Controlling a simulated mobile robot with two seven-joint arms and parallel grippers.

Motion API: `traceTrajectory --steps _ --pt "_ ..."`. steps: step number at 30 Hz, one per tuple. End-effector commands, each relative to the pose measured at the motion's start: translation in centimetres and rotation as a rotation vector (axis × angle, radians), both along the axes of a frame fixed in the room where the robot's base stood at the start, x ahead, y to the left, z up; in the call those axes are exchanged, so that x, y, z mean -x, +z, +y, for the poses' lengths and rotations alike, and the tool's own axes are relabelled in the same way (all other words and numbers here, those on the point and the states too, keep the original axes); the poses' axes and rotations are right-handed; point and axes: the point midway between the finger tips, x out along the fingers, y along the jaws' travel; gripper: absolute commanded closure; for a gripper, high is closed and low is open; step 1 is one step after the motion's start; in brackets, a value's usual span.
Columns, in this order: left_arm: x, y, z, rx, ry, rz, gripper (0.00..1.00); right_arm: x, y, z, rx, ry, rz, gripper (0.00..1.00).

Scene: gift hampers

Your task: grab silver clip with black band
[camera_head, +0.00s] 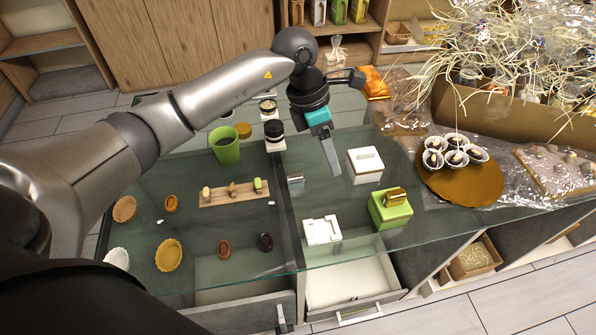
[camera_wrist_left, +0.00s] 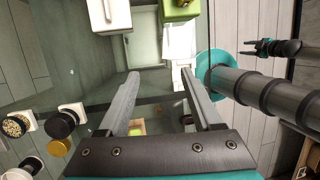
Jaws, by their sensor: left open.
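A small silver clip (camera_head: 295,179) lies on the glass counter, left of the white box. It is too small to make out its black band. My left gripper (camera_head: 333,170) points down just right of the clip in the head view. It also shows in the left wrist view (camera_wrist_left: 158,80), its fingers wide apart with nothing between them.
A white box (camera_head: 365,160), a green box (camera_head: 391,211) with a gold piece on it, and a white holder (camera_head: 322,231) stand to the right. A green cup (camera_head: 226,147) and jars (camera_head: 274,133) stand behind.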

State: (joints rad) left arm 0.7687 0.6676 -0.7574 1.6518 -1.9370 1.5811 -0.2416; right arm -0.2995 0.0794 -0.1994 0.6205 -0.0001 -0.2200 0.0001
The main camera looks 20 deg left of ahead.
Motion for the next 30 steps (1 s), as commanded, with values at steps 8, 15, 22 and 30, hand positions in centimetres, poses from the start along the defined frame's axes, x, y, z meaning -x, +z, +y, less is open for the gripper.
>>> traceTrajectory --steps 8,15,22,30 --pt "-0.4 1.1 8.0 -0.317 0.029 0.045 0.34 0.0 0.0 0.2 -0.003 -0.001 0.001 0.50" --pt "-0.3 -2.6 8.3 -0.329 0.032 0.054 0.34 0.1 -0.5 0.2 -0.003 0.000 0.001 0.50" --pt "-0.3 -7.1 8.2 -0.327 0.033 0.051 0.34 0.1 -1.0 0.2 -0.003 0.000 0.002 0.50" --pt "-0.4 -9.2 8.2 -0.327 0.032 0.049 0.34 0.2 -1.2 0.1 -0.002 0.000 0.002 0.50"
